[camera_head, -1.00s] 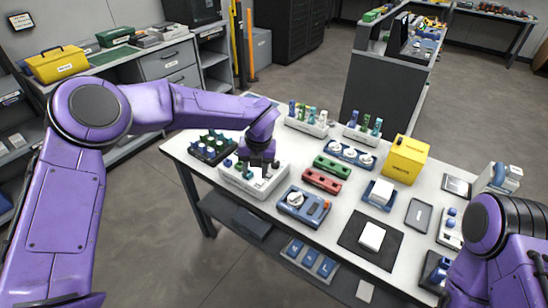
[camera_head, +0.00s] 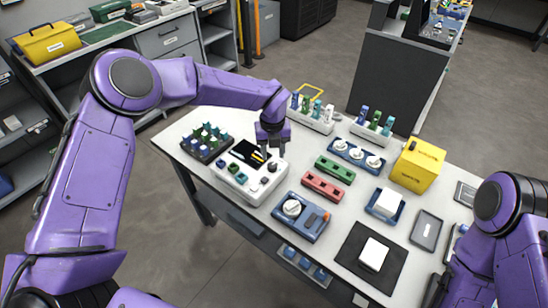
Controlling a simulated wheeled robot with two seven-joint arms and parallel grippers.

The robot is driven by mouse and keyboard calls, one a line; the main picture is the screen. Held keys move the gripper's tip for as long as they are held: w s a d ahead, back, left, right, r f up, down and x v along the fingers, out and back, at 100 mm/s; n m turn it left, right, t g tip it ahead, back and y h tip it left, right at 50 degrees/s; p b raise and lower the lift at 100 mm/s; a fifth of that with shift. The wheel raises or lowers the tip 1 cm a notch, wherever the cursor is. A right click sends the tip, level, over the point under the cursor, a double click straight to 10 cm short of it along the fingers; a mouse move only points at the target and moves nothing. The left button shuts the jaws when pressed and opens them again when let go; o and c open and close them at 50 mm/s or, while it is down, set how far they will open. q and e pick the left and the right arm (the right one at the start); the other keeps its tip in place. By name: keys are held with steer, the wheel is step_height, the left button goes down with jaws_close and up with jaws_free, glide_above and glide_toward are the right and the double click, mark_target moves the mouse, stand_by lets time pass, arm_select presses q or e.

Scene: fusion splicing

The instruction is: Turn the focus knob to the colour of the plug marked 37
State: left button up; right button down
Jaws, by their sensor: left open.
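My left gripper (camera_head: 271,151) points down over the back right of a white device (camera_head: 225,178) with a dark screen (camera_head: 246,152), and it is open. A small dark-and-white knob (camera_head: 272,166) sits just below the fingers; I cannot tell whether they touch it. Other small knobs and buttons are on the device front. I cannot tell which knob is the focus knob. Coloured plugs stand in a dark rack (camera_head: 205,148), a white rack (camera_head: 313,122) and a second white rack (camera_head: 372,133). No number 37 is legible. My right gripper is not in view; only its purple arm shows.
A blue device (camera_head: 300,225) with a white dial is in front. Green (camera_head: 335,170) and red (camera_head: 322,187) blocks, a blue holder with white round parts (camera_head: 357,155), and a yellow box (camera_head: 417,165) stand nearby. A black mat (camera_head: 350,255) holds a white block.

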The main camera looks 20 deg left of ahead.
mark_target(272, 165)
arm_select(q)
steer(key=f, duration=0.3)
steer(key=f+p, duration=0.1)
steer(key=f, duration=0.1)
steer(key=shift+w+a, duration=0.25)
steer(key=shift+d+f, duration=0.1)
steer(key=shift+f, duration=0.3)
steer(key=shift+s, duration=0.1)
steer(key=c, duration=0.8)
steer(key=shift+o, duration=0.2)
